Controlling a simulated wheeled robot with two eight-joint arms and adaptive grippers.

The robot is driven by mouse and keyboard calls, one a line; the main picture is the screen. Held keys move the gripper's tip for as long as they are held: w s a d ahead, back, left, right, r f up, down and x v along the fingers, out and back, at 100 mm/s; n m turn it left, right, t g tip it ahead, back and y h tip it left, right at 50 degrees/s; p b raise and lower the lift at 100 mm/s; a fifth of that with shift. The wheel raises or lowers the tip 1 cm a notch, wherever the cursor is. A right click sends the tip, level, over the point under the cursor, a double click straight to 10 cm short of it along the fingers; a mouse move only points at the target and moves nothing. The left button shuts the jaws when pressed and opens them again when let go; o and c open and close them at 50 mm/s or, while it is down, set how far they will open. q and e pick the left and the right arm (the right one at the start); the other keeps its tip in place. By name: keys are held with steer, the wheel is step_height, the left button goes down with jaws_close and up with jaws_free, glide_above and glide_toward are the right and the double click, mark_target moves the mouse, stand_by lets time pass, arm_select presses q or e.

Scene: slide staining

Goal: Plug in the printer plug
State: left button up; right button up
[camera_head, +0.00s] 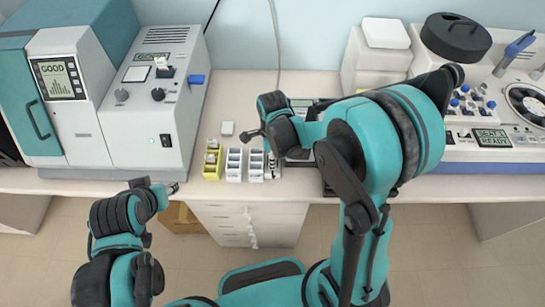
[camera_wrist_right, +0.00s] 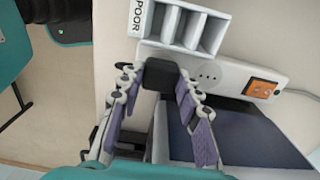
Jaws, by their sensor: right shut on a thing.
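The black printer plug (camera_wrist_right: 160,74) is between the fingertips of my right gripper (camera_wrist_right: 164,90) in the right wrist view. That gripper is shut on it. The plug is over the left part of a white power strip (camera_wrist_right: 235,78), covering part of it. An open socket and an orange switch (camera_wrist_right: 260,88) show to its right. I cannot tell whether the plug's pins are in a socket. In the head view my right gripper (camera_head: 264,134) hides the plug and most of the strip. My left gripper (camera_head: 172,188) is near the table's front edge, its fingers too small to judge.
A white rack marked POOR (camera_wrist_right: 180,25) stands right beside the strip. In the head view, yellow (camera_head: 212,165) and white racks (camera_head: 234,166) stand left of my right gripper. A machine showing GOOD (camera_head: 60,80) is at left. A staining unit (camera_head: 492,140) is at right.

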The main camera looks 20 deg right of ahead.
steer(key=shift+f+b, duration=0.6)
steer(key=shift+f, duration=0.05)
steer(key=o, duration=1.2)
steer(key=shift+c, duration=0.2)
steer(key=shift+r, duration=0.1)
step_height(320, 180, up, 12)
steer(key=shift+s, duration=0.1)
